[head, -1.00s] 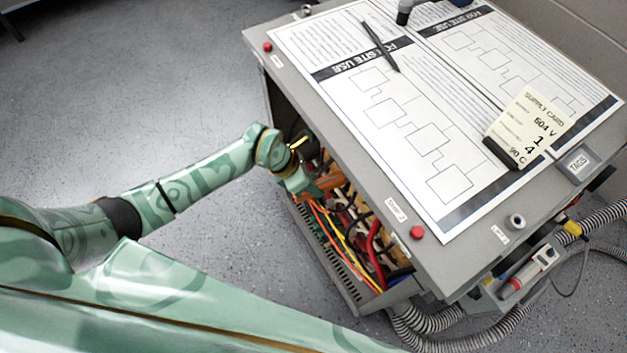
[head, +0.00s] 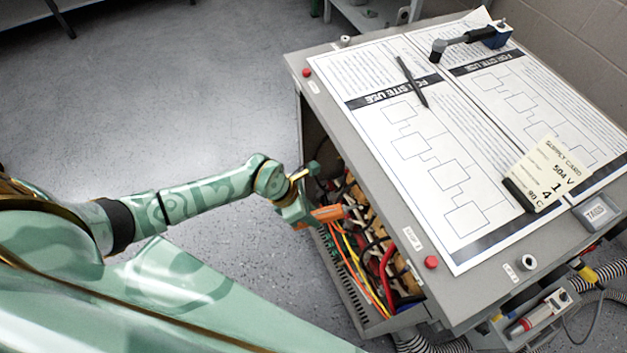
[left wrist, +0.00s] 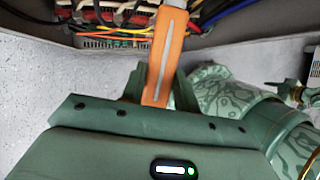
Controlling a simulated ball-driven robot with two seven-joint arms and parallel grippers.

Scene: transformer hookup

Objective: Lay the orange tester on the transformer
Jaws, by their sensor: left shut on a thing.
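The orange tester (head: 328,213) is held by my left gripper (head: 304,211) at the open front of the grey cabinet. In the left wrist view, the tester (left wrist: 165,58) stands between the jaws of my left gripper (left wrist: 158,95). Its far end points toward the wiring and is cut off by the top edge. Inside the cabinet, blocks and wires (head: 372,225) crowd together. I cannot clearly pick out the transformer among them. My right gripper is not in view.
The grey cabinet (head: 470,285) has paper sheets (head: 425,150), a black pen (head: 412,82) and a supply card (head: 548,172) on top. Red, yellow and orange wires (head: 362,262) hang in its opening. Open floor (head: 190,90) lies to the left.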

